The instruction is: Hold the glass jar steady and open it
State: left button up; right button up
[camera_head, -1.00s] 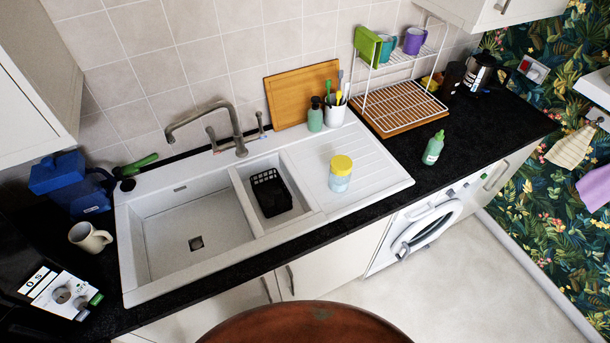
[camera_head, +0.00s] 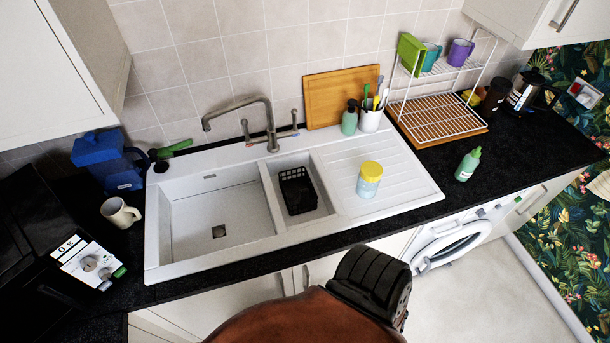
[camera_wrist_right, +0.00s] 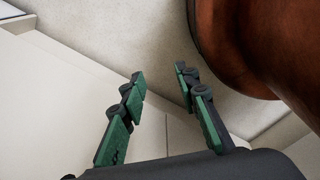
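The glass jar (camera_head: 368,180) with its yellow lid (camera_head: 371,169) stands upright on the ribbed drainboard of the white sink, right of the small basin. In the right wrist view my right gripper (camera_wrist_right: 160,82) is open and empty, with green-padded fingers apart. It points down past pale cabinet fronts toward the floor, and the jar is not in that view. In the head view a dark part of mine shows at the bottom centre, below the counter edge. My left gripper is in neither view.
A black basket (camera_head: 297,190) sits in the small basin. A faucet (camera_head: 262,122) stands behind it. A cup of utensils (camera_head: 371,120), a green soap bottle (camera_head: 349,118) and a cutting board (camera_head: 338,96) are behind the jar. A green bottle (camera_head: 467,164) stands to the right.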

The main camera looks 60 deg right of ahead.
aim_at(365, 189)
jog(key=u, duration=0.5)
jog(key=k, duration=1.6)
jog(key=z, duration=2.4)
